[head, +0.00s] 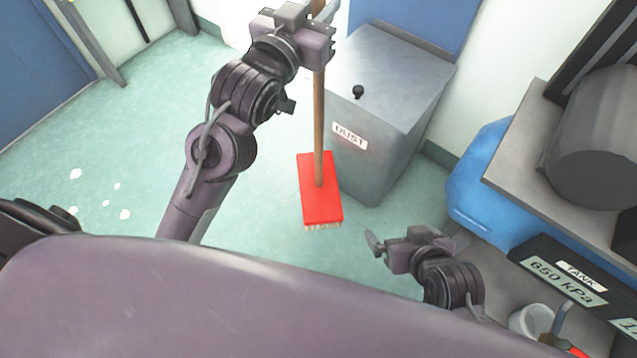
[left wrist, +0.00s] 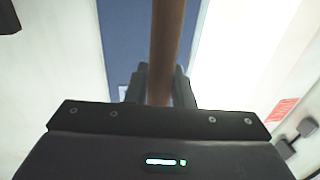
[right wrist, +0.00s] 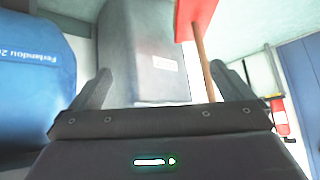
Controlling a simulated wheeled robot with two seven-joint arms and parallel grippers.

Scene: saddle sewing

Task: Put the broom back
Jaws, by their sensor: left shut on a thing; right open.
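The broom has a red head (head: 320,203) with pale bristles and a long brown wooden handle (head: 319,115). It is upright in front of the grey DUST bin (head: 385,150). I cannot tell whether the bristles touch the floor. My left gripper (head: 324,38) is shut on the upper handle, which passes between its fingers in the left wrist view (left wrist: 165,50). My right gripper (head: 377,246) is open and empty, low and to the right of the broom head. The right wrist view shows the red head (right wrist: 194,16) and handle beyond its fingers.
A blue drum (head: 478,180) stands right of the bin, beside a bench (head: 530,150) with a dark cylinder. A TANK gauge panel (head: 565,280) is at lower right. White spots (head: 100,204) lie on the green floor at left, which is otherwise clear.

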